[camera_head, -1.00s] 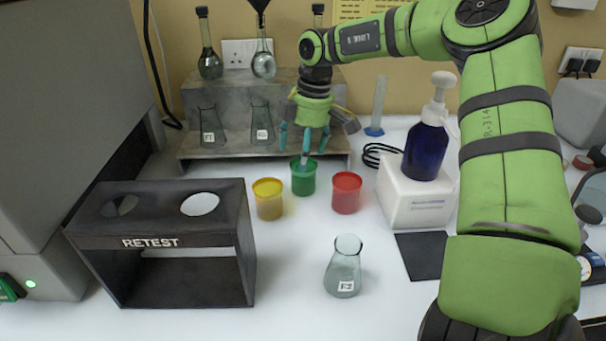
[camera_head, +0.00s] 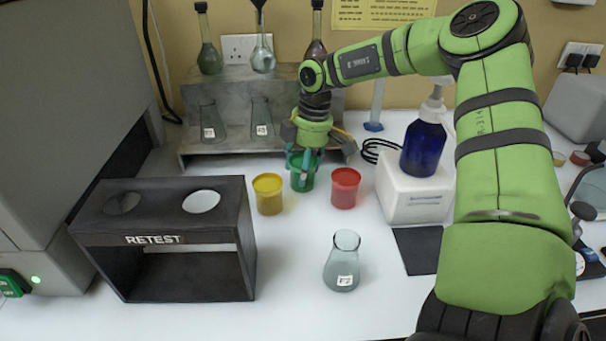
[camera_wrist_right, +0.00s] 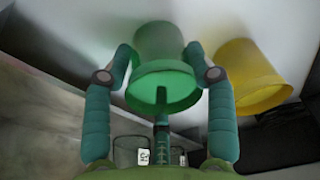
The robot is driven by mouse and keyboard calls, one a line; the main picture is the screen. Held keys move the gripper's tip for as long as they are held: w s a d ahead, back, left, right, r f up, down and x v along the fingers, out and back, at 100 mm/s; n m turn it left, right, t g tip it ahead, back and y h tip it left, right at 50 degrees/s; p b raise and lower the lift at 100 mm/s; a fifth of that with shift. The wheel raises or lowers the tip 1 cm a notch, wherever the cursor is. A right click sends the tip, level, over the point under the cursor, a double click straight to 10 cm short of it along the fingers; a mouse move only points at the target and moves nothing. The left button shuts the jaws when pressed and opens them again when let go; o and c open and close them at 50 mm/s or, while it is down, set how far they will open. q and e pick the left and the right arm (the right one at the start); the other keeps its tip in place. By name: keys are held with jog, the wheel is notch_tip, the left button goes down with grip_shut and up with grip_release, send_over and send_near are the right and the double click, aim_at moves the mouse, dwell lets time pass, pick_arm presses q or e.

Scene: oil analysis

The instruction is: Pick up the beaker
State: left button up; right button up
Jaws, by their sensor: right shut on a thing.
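A green beaker (camera_head: 302,184) stands in the middle of the bench, between a yellow beaker (camera_head: 268,197) and a red beaker (camera_head: 345,190). My right gripper (camera_head: 303,162) points down over the green beaker and is shut on it, with teal fingers on opposite sides near its rim. In the right wrist view the green beaker (camera_wrist_right: 161,92) sits between the two fingers (camera_wrist_right: 160,60), and the yellow beaker (camera_wrist_right: 238,88) is close beside it. The green beaker appears to rest on the bench. My left gripper is out of view.
A metal rack (camera_head: 230,144) with flasks stands behind. A black RETEST stand (camera_head: 245,235) is at left front, a conical flask (camera_head: 342,268) at front. A white box (camera_head: 410,205) with a blue pump bottle (camera_head: 424,150) is at right.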

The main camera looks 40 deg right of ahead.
jog(key=shift+r, duration=0.1)
notch_tip(320, 180, up, 18)
dwell(0.6)
